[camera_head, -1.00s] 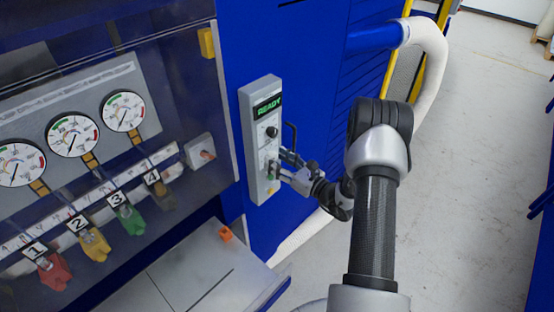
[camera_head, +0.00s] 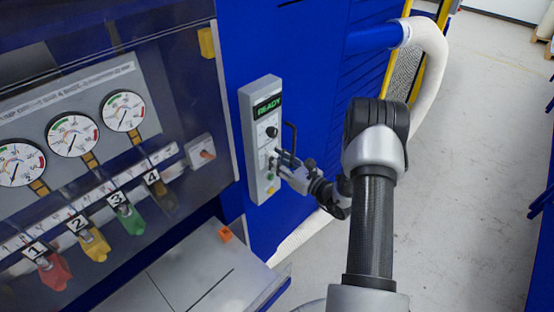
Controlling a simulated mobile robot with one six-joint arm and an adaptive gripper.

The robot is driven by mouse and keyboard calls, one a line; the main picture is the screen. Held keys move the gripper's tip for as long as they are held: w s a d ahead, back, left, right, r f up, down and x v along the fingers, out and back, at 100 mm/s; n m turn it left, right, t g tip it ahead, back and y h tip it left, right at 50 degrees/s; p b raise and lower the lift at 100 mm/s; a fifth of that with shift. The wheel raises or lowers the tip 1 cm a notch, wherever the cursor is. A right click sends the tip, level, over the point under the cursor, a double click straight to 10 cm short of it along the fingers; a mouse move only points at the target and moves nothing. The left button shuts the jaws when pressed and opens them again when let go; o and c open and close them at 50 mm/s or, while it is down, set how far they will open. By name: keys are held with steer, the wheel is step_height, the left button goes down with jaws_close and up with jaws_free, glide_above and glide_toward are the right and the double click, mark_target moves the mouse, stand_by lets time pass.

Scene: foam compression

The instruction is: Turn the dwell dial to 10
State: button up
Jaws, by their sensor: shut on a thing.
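A grey control panel (camera_head: 250,115) is mounted upright on the blue machine. Its green display (camera_head: 268,106) reads READY. A black round knob (camera_head: 271,132) sits below the display. My gripper (camera_head: 277,157) is at the lower middle of the panel, below that knob, with its fingers shut at a small control there. The fingers mostly hide this control, so I cannot read its setting or markings. Green and yellow buttons (camera_head: 270,191) show at the panel's bottom, under my gripper.
A black bent handle (camera_head: 291,136) stands out just right of the panel, close to my gripper. Several gauges (camera_head: 72,136) and coloured numbered valves (camera_head: 95,244) are at the left. An orange block (camera_head: 225,234) lies on the grey ledge. Open floor (camera_head: 480,150) is at the right.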

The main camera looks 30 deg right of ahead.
steer(key=shift+m, duration=0.4)
steer(key=shift+c, duration=0.4)
steer(key=m+p, duration=0.4)
steer(key=m, duration=2.2)
steer(key=o, duration=1.1)
